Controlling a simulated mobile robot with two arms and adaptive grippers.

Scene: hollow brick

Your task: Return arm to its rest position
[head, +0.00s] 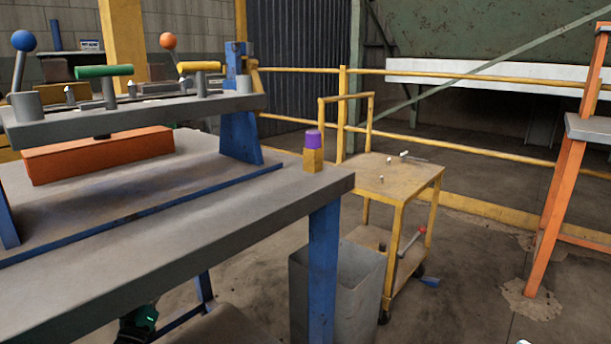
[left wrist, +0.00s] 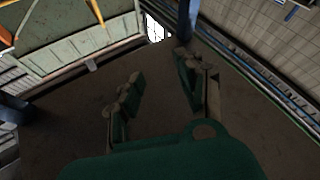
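My left gripper (left wrist: 160,88) shows in the left wrist view. Its two dark green fingers stand apart, with nothing between them. Dark floor lies beyond the fingertips, and no object touches them. In the head view, a dark part with a teal glow shows low below the workbench (head: 220,215); it seems to be a part of my arm, but I cannot tell which. The bench hides the rest of it. My right gripper is in neither view.
The bench carries a rack of levers (head: 150,112), an orange block (head: 98,155) and a purple-topped yellow piece (head: 313,152). A grey bin (head: 338,290) and yellow cart (head: 392,182) stand right of it. Yellow railings (head: 450,140) run behind. Floor at the lower right is open.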

